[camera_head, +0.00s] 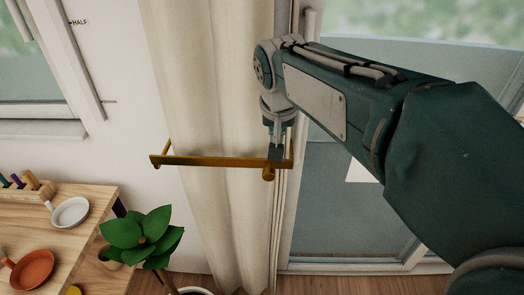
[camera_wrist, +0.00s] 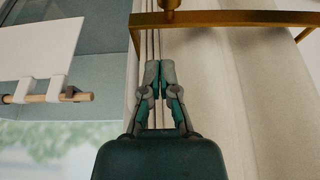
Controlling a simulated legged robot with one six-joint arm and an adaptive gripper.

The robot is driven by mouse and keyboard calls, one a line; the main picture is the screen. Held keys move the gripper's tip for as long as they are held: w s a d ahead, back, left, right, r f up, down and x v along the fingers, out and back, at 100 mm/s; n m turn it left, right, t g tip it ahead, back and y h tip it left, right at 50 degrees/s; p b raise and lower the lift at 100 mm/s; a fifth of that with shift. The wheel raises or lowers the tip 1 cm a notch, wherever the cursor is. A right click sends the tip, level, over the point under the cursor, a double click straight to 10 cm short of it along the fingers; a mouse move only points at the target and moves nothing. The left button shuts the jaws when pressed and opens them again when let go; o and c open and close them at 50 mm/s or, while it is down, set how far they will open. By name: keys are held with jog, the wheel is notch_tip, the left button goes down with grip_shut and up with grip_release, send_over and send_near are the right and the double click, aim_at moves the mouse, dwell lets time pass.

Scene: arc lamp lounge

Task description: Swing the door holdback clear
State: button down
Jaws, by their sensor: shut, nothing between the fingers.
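The door holdback is a brass-coloured bar (camera_head: 215,161) that runs across the front of the cream curtain (camera_head: 215,90) in the head view. Its left end bends back toward the wall, and a short peg hangs under its right end. My gripper (camera_head: 276,152) is at the bar's right end, and I cannot tell there whether it touches. In the wrist view the same bar (camera_wrist: 230,18) crosses the top. There my gripper (camera_wrist: 160,65) is shut and empty, its fingertips below the bar in the picture, apart from it, beside the curtain's edge.
A glass door (camera_head: 340,210) stands to the right of the curtain. A leafy plant (camera_head: 140,237) is at lower left, near a wooden table (camera_head: 100,205) with a white dish (camera_head: 70,212) and an orange pan (camera_head: 32,268). A white sheet on a rod (camera_wrist: 50,98) shows in the wrist view.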

aim_at(261, 152)
jog(key=w+a, duration=0.2)
jog(key=a, duration=0.1)
jog(key=shift+w+a+f, duration=0.2)
jog(key=shift+w+a, duration=0.05)
jog(key=shift+w, duration=0.05)
jog(key=shift+d, duration=0.1)
jog(key=x, duration=1)
jog(key=shift+s, duration=0.1)
